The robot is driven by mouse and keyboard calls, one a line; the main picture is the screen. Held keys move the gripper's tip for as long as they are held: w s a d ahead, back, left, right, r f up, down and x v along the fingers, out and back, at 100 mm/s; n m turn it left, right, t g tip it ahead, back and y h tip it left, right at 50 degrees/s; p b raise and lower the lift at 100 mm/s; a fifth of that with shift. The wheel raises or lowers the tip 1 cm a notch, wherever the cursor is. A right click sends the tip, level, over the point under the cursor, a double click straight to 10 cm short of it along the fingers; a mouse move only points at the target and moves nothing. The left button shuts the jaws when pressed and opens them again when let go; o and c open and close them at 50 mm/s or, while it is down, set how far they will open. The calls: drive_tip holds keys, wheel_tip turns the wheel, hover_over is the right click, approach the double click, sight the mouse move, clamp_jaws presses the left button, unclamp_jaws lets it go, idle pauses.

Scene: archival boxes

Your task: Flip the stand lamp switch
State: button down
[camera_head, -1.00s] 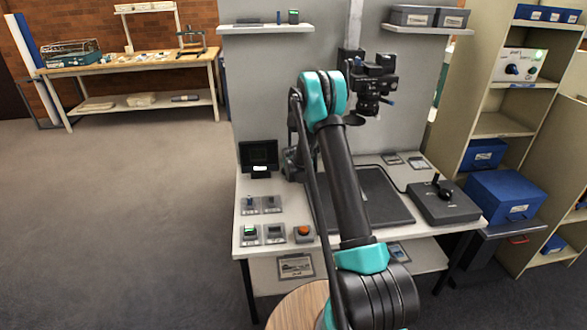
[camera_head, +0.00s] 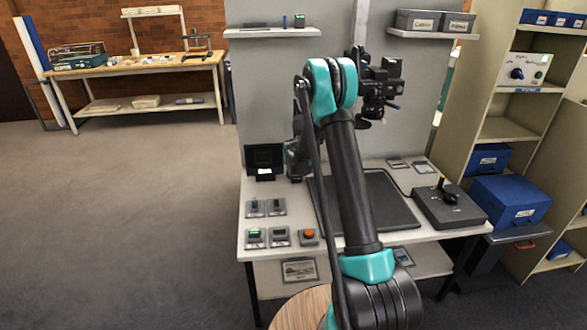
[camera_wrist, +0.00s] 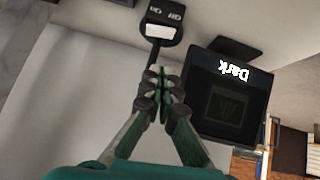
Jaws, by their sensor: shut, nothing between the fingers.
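My gripper (camera_wrist: 160,88) is shut and empty in the wrist view, its fingertips meeting in the lower middle. Just beyond the tips lies a small black-rimmed panel (camera_wrist: 157,14) with two small markings and a white block; I cannot tell whether it is the stand lamp switch. The gap between tips and panel is unclear. A black display (camera_wrist: 240,108) reading "Dark" stands close on the right of the fingers. In the head view the display (camera_head: 264,157) is left of my wrist, and my fingertips are hidden. A black stand head (camera_head: 379,85) is on the column behind the arm.
The bench (camera_head: 331,241) holds several small switch boxes (camera_head: 267,208) and an orange button (camera_head: 308,235) at front left. A dark board (camera_head: 380,200) and a lever box (camera_head: 449,208) lie to the right. Blue boxes (camera_head: 510,200) stand on the right shelving.

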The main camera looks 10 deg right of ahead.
drive_tip(key=v, duration=0.7)
drive_tip(key=shift+a, duration=0.25)
drive_tip(key=shift+d+r+h, duration=0.2)
drive_tip(key=shift+d+h, duration=0.1)
drive_tip(key=shift+d, duration=0.4)
drive_tip(key=shift+w, duration=0.1)
drive_tip(key=shift+s+d+f+x, duration=0.1)
drive_tip(key=shift+s+f+x, duration=0.25)
drive_tip(key=shift+x, duration=1.8)
drive_tip(key=shift+s+d+f+x, duration=0.1)
drive_tip(key=shift+s+f+x, duration=0.25)
drive_tip(key=shift+x, duration=1.8)
drive_tip(key=shift+s+f+x, duration=0.3)
drive_tip(key=shift+s+x, duration=0.05)
drive_tip(key=shift+x, duration=1.8)
